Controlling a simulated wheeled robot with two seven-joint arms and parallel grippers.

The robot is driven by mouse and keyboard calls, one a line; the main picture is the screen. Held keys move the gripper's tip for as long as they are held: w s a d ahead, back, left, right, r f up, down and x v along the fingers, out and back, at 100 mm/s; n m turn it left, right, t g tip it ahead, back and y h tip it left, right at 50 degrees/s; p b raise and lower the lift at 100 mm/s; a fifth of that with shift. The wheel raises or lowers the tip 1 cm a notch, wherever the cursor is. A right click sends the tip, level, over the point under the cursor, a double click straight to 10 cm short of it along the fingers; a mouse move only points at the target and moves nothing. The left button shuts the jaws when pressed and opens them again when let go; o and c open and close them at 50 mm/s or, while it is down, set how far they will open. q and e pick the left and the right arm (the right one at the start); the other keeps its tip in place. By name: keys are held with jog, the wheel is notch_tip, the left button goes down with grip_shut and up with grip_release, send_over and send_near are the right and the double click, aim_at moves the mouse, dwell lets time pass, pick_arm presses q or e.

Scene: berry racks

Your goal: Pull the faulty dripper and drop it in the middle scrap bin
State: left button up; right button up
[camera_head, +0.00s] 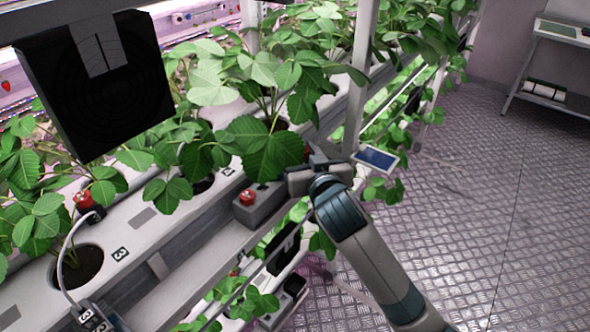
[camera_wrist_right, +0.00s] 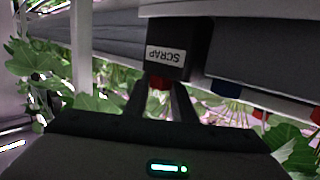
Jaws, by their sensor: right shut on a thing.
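My right gripper (camera_head: 308,155) is at the plant rack's front side, its fingertips largely hidden by leaves in the head view. In the right wrist view the two dark fingers (camera_wrist_right: 163,98) are close together, shut on a small red piece, apparently the dripper (camera_wrist_right: 158,82). A dark bin (camera_wrist_right: 182,68) with an upside-down white SCRAP label is just beyond the fingertips. The red piece overlaps the bin's edge in the picture; whether it is inside cannot be told. Another red-capped dripper (camera_head: 83,200) stands at a pot on the left.
Strawberry plants (camera_head: 265,145) crowd the white gutter (camera_head: 200,210). A grey box with a red button (camera_head: 248,197) is on the rack's front side, left of the gripper. A tablet-like panel (camera_head: 376,159) is close right. Open metal floor (camera_head: 480,210) lies to the right.

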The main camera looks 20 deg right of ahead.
pick_arm(q)
jog(key=shift+s+a, duration=0.1)
pick_arm(e)
jog(key=o, duration=0.8)
jog(key=shift+o, duration=1.4)
pick_arm(q)
jog(key=shift+s+a+f, duration=0.1)
jog(key=shift+a+f, duration=0.1)
jog(key=shift+a, duration=0.55)
